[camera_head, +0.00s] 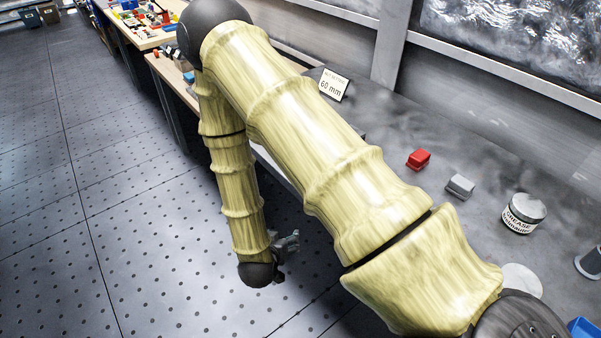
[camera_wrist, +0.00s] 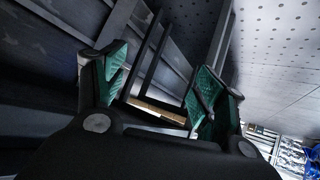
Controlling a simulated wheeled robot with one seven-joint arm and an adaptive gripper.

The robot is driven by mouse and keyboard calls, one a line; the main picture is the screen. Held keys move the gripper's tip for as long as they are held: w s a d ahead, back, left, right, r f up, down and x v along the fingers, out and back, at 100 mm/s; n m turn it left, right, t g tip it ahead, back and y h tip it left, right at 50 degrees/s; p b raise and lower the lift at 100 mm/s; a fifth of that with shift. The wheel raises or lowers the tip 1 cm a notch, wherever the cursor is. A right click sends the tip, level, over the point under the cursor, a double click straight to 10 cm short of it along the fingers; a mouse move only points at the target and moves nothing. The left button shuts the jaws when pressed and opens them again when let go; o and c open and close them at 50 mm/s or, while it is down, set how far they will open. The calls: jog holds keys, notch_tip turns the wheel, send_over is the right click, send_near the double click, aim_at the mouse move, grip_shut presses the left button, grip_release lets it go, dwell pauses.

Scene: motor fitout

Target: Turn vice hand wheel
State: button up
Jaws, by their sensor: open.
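I cannot make out the vice or its hand wheel in either view; my arm covers much of the bench in the head view. My gripper (camera_head: 290,243) hangs low beside the bench, over the dark floor, in the head view. In the wrist view my gripper (camera_wrist: 162,72) has its two green-padded fingers spread wide. Dark bars and a pale wooden strip (camera_wrist: 155,108) show beyond the gap, with nothing gripped. What the bars belong to is unclear.
The grey bench (camera_head: 400,150) carries a sign reading 60 mm (camera_head: 333,86), a red block (camera_head: 418,159), a grey block (camera_head: 460,186) and a grease tin (camera_head: 523,213). Another worktable (camera_head: 150,40) stands at the back. The perforated floor (camera_head: 80,150) at left is clear.

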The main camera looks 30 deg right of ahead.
notch_tip(320, 180, up, 21)
jog(key=w+a+m+g+h+b, duration=0.2)
jog(key=m+g+h, duration=0.4)
jog(key=m+h, duration=0.5)
jog(key=d, duration=0.3)
jog(key=d+p, duration=0.1)
jog(key=d, duration=0.3)
jog(key=w+d+p, duration=0.1)
jog(key=d, duration=0.3)
jog(key=shift+r, duration=0.1)
jog(key=c, duration=1.1)
